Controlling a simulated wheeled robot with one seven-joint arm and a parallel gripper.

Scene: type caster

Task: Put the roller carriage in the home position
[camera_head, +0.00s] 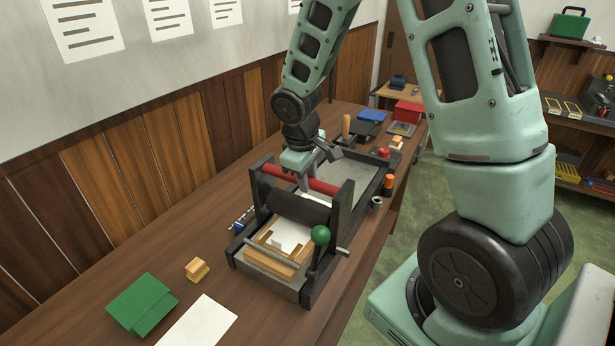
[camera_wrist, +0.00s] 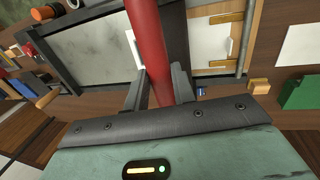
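The roller carriage (camera_head: 343,212) is a dark frame with two uprights, a dark roller (camera_head: 297,207) and a red crossbar (camera_head: 318,185). It stands over the press bed (camera_head: 345,177), nearer its front end. My gripper (camera_head: 303,183) is at the crossbar from above and behind. In the wrist view its two fingers (camera_wrist: 157,90) lie on either side of the red bar (camera_wrist: 146,32), close against it, and appear shut on it. A green ball handle (camera_head: 320,235) stands at the front right corner.
A green block (camera_head: 142,302), a small yellow block (camera_head: 197,268) and white paper (camera_head: 200,325) lie on the table's front left. Red and orange-topped jars (camera_head: 388,184) stand along the right side of the bed. A wall runs along the left.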

